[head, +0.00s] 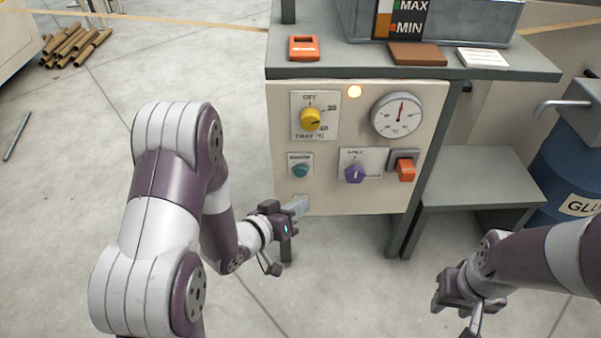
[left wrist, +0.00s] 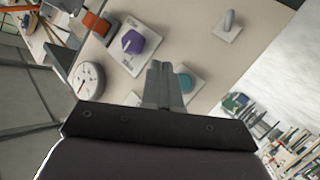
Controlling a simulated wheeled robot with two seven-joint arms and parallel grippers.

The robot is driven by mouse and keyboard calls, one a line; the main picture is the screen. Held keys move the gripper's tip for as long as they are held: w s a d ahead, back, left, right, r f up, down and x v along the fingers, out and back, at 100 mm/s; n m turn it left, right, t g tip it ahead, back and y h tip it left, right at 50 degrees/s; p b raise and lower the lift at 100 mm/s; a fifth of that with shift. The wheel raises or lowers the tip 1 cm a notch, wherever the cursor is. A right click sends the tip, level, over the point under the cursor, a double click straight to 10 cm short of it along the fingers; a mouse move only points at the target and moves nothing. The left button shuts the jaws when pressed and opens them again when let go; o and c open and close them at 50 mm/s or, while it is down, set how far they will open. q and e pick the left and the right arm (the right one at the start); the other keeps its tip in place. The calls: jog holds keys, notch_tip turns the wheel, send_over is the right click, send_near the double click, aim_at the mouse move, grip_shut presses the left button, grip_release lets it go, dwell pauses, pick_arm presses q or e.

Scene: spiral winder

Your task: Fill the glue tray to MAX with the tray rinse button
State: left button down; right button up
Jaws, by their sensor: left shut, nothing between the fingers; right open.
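The glue tray (head: 465,22) is a grey bin on top of the machine, cut off by the head view's top edge. Its gauge plate (head: 400,20) reads MAX above MIN; I cannot tell the glue level. The front panel carries a round teal button (head: 300,170) with a small label I cannot read. My left gripper (head: 301,206) is shut and empty, low in front of the panel, below the teal button. In the left wrist view its fingers (left wrist: 163,85) partly overlap the teal button (left wrist: 184,79); contact cannot be told. My right gripper (head: 455,305) is open and empty, well right of the panel.
The panel also has a yellow knob (head: 312,119), a dial (head: 397,114), a purple knob (head: 355,174), an orange switch (head: 405,171) and a lit lamp (head: 354,91). A grey lever (left wrist: 230,20) shows in the wrist view. A blue glue drum (head: 570,170) stands right.

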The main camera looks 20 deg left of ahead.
aim_at(300, 172)
pick_arm(q)
jog(key=w+a, duration=0.1)
jog(key=w, duration=0.5)
jog(key=shift+a, duration=0.4)
jog(key=shift+w, duration=0.2)
dwell(1.5)
jog(key=shift+w+a+p, duration=0.1)
jog(key=shift+w+p, duration=0.2)
jog(key=shift+p, duration=0.05)
jog(key=shift+w+a, duration=0.1)
jog(key=shift+w, duration=0.3)
dwell(1.6)
jog(key=shift+s, duration=0.1)
dwell(1.6)
jog(key=shift+s+d+p, duration=0.2)
jog(key=shift+s+p, duration=0.2)
jog(key=shift+s, duration=0.35)
